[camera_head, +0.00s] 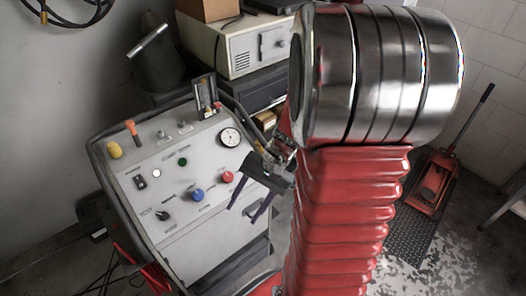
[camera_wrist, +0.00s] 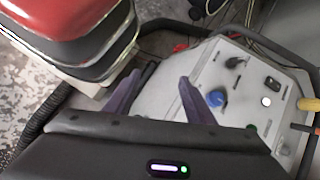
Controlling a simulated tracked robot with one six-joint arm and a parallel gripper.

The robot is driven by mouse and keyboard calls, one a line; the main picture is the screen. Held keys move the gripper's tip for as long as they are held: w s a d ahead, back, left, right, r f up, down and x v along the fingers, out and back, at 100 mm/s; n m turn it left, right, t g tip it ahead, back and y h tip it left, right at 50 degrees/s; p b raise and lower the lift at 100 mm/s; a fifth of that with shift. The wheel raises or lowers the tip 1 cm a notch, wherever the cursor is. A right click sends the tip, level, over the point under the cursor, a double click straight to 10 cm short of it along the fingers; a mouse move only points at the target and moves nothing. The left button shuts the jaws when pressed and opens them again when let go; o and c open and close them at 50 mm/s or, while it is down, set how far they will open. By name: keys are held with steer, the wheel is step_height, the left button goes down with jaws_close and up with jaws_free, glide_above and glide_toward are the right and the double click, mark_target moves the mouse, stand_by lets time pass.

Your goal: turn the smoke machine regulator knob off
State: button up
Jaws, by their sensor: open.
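The smoke machine's pale control panel (camera_head: 190,222) stands left of my arm. It carries a blue knob (camera_head: 197,195), a red knob (camera_head: 227,176) and a black pointer knob (camera_head: 162,215); the labels are too small to read, so I cannot tell which is the regulator. My gripper (camera_head: 242,214) is open and empty near the panel's right side, right of the blue knob. In the wrist view, the blue knob (camera_wrist: 215,98) lies just right of the right finger of my gripper (camera_wrist: 160,77), outside the jaws. The black knob (camera_wrist: 235,62) lies farther up; the red knob cannot be made out there.
The panel also has a pressure gauge (camera_head: 230,138), a green button (camera_head: 182,161), a white button (camera_head: 157,173) and a yellow knob (camera_head: 115,150). A dark tubular frame edges it. A beige box unit (camera_head: 240,45) stands behind, and a red floor jack (camera_head: 432,185) is at right.

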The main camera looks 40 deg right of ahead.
steer(key=w+d+f+m+t, duration=0.2)
steer(key=d+f+m+t, duration=0.5)
steer(key=d+f+m, duration=0.25)
steer(key=w+d+f+m+t, duration=0.2)
steer(key=d+f+m+t, duration=0.5)
steer(key=d+f+m, duration=0.25)
steer(key=d+f+m+t+h, duration=0.1)
steer(key=d+m+t+h, duration=0.2)
steer(key=d+h, duration=0.4)
steer(key=shift+d+m, duration=0.9)
steer(key=shift+d, duration=0.2)
steer(key=w, duration=1.3)
steer(key=shift+w, duration=0.35)
steer(key=shift+f, duration=0.1)
steer(key=shift+c, duration=0.5)
steer(key=shift+d, duration=0.1)
steer(key=c, duration=1)
